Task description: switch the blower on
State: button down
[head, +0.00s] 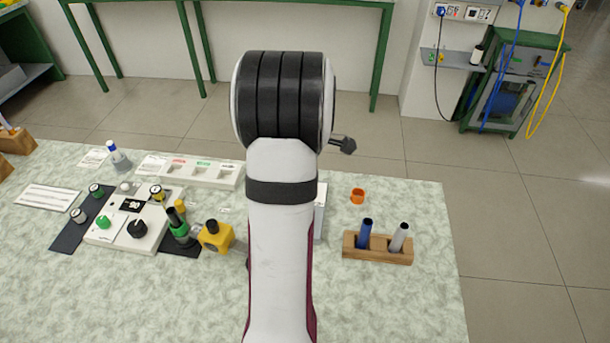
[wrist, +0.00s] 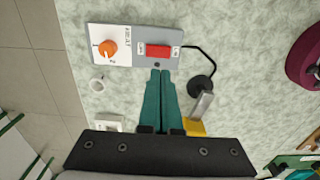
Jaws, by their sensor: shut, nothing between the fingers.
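In the wrist view a grey unit (wrist: 132,61) lies on the table, with a red rocker switch (wrist: 158,51) and small labels at both ends of the rocker. A white plate on the unit carries an orange knob (wrist: 107,48) and number marks. I cannot read which way the rocker is set. My gripper (wrist: 162,73) has its two teal fingers shut together and empty. The fingertips are at the unit's edge in the picture, just below the red switch; I cannot tell whether they touch. In the head view my arm hides the gripper and most of the unit.
A black cable runs from the unit to a round black piece (wrist: 202,89). A wooden rack (head: 378,249) with blue and grey rods and an orange cup (head: 358,196) stand right of my arm. A control box (head: 127,228) and yellow block (head: 216,237) stand left.

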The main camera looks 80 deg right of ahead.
notch_tip(320, 180, up, 5)
jog(key=shift+r, duration=0.15)
jog(key=f, duration=0.4)
jog(key=d+f, duration=0.1)
jog(key=f, duration=0.9)
jog(key=shift+s+d, duration=0.1)
jog(key=shift+d, duration=0.2)
jog(key=shift+f, duration=0.1)
jog(key=shift+f, duration=0.15)
